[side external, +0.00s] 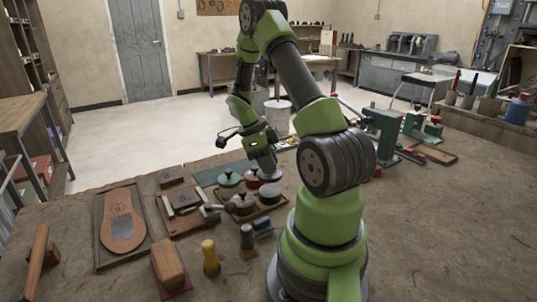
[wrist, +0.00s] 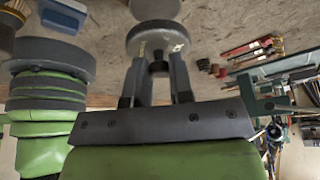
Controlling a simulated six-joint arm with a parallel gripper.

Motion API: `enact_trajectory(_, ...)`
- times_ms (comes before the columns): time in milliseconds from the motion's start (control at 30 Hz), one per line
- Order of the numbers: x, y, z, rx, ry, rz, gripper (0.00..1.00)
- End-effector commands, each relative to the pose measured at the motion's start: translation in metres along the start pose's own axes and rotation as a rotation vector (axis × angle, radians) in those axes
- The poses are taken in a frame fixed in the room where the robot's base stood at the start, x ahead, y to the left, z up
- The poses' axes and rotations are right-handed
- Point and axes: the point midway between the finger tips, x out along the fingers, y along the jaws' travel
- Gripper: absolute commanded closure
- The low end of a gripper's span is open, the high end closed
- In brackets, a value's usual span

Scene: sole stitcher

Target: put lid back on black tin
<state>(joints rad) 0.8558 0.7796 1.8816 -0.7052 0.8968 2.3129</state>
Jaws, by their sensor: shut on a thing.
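My gripper (side external: 267,169) is shut on a round grey lid (side external: 270,175), held by its small knob. In the wrist view my gripper's two fingers (wrist: 158,64) close on that knob, and the lid (wrist: 158,36) fills the space past the fingertips. A dark tin (side external: 270,193) with a greyish round top stands in the wooden tray, just below the held lid in the side view. The lid looks raised above the tins; the exact gap cannot be told. A dark round form (wrist: 155,8) shows past the lid in the wrist view.
A green-topped tin (side external: 229,178) and a reddish tin (side external: 252,179) stand close by. Brushes, a yellow-handled tool (side external: 209,257), a wooden block (side external: 169,265) and a sole board (side external: 122,224) lie to the left.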

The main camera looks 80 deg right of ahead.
Motion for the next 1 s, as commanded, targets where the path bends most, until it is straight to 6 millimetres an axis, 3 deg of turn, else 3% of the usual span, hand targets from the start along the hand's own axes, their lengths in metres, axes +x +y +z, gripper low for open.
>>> enact_trajectory(433, 0.037, 0.0, 0.015, -0.001, 0.001, 0.001, 1.0)
enact_trajectory(1000, 0.043, 0.0, 0.018, -0.001, 0.0, 0.0, 1.0)
